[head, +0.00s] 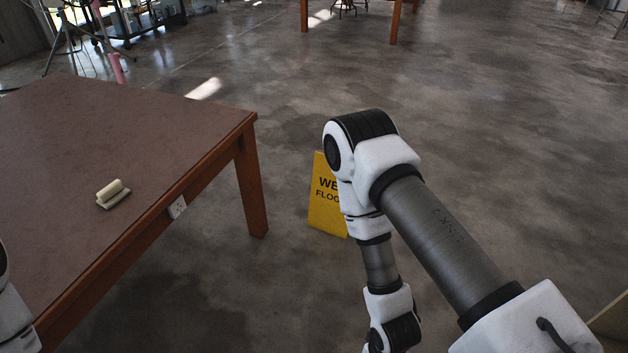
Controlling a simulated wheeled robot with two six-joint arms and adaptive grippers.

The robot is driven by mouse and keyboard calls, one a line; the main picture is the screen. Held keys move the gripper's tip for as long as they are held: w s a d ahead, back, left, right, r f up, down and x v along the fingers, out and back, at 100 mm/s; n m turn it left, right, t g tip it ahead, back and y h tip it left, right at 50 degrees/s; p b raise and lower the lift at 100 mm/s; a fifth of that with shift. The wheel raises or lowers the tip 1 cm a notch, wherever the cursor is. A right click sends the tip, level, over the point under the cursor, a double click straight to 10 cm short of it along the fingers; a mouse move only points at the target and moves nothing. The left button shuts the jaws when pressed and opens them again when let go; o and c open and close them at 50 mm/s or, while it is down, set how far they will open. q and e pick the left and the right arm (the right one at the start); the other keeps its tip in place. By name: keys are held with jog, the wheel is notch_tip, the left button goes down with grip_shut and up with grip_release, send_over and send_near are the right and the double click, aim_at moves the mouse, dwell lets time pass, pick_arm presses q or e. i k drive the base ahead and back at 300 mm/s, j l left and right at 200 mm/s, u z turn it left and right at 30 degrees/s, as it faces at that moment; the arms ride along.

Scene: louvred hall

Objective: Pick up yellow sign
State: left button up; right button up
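The yellow sign (322,206) stands on the floor right of the wooden table, with dark lettering partly reading "WE" and "FLOO". My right arm crosses in front of it and hides its right side. My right arm comes in from the lower right and bends down in front of the sign; its gripper is below the picture or hidden. Only a small white part of my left arm shows at the lower left edge; its gripper is out of view.
A brown wooden table (110,130) fills the left side, with a small cream block-like object (112,194) on top. Another table's legs (395,22) show at the top. The concrete floor at the right is open.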

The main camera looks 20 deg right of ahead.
aim_at(324, 215)
jog(key=z, duration=1)
jog(key=u, duration=5.4)
jog(key=z, duration=5.4)
jog(key=i+l, duration=0.75)
jog(key=i, duration=0.15)
jog(key=i+l+u, duration=0.1)
jog(key=i+l, duration=0.6)
jog(key=i, duration=0.15)
